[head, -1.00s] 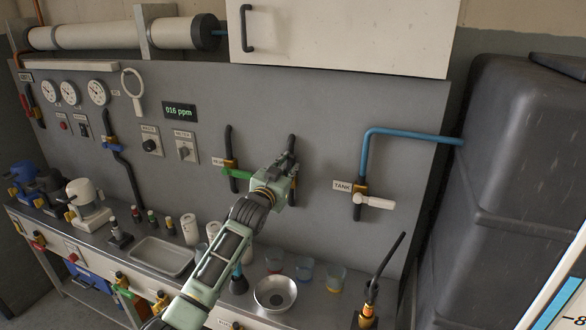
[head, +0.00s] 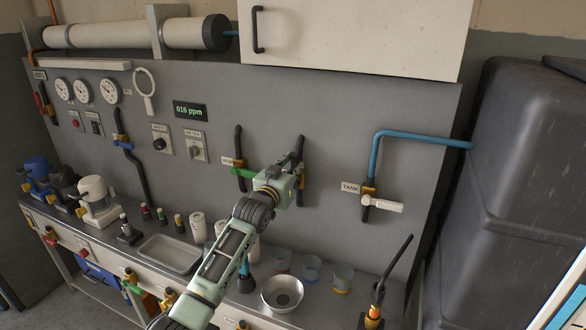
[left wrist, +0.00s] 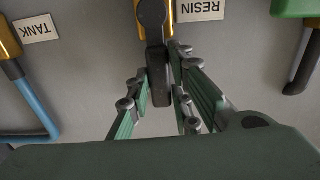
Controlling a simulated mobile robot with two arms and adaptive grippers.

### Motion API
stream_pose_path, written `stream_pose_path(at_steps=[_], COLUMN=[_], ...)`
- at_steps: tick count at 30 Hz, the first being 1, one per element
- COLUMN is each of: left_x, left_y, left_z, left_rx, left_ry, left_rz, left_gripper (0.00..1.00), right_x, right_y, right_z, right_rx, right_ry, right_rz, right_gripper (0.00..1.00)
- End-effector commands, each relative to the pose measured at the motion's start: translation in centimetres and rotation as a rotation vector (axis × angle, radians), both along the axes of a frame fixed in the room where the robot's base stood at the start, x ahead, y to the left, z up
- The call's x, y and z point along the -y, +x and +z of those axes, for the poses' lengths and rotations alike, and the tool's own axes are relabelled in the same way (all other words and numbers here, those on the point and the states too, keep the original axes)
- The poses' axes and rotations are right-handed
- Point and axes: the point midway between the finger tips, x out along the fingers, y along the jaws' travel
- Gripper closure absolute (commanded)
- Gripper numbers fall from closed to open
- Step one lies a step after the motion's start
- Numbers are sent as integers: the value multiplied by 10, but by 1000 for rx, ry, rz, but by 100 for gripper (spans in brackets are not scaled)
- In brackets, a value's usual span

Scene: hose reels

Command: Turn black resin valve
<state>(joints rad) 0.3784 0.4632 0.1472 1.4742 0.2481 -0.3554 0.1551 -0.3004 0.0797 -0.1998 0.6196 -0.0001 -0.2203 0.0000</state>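The black resin valve handle (left wrist: 158,75) hangs below a brass fitting (left wrist: 153,18) beside the RESIN label (left wrist: 200,10) in the left wrist view, which is upside down. My left gripper (left wrist: 160,70) has one finger on each side of the handle. Narrow gaps show between fingers and handle, so it looks open around it; contact is unclear. In the head view my left gripper (head: 284,182) is at the panel in front of the resin valve's black pipe (head: 301,146), hiding the handle. My right gripper is not in view.
A green-handled valve (head: 241,172) is just left of my gripper. The TANK valve (head: 381,203) with white handle and blue pipe is to the right. A steel bowl (head: 282,293) and several cups stand on the bench below. A large dark tank (head: 520,170) fills the right.

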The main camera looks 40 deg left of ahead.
Motion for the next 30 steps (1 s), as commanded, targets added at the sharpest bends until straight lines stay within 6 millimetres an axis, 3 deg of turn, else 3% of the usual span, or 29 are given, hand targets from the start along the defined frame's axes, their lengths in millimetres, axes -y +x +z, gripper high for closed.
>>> stream_pose_path(at_steps=[6, 17, 23, 30], left_x=[0, 1, 7, 19], left_y=[0, -4, -30, -77], left_z=[0, -1, -1, -2], left_rx=[-1, -1, -1, -4], left_ry=[4, 6, 6, 6], left_rz=[0, 0, 0, 0], left_gripper=[62, 62, 62, 62], right_x=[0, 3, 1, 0], right_y=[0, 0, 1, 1], right_z=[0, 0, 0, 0], right_rx=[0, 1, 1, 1], right_ry=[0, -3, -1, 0], right_rz=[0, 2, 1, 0], right_gripper=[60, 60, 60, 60])
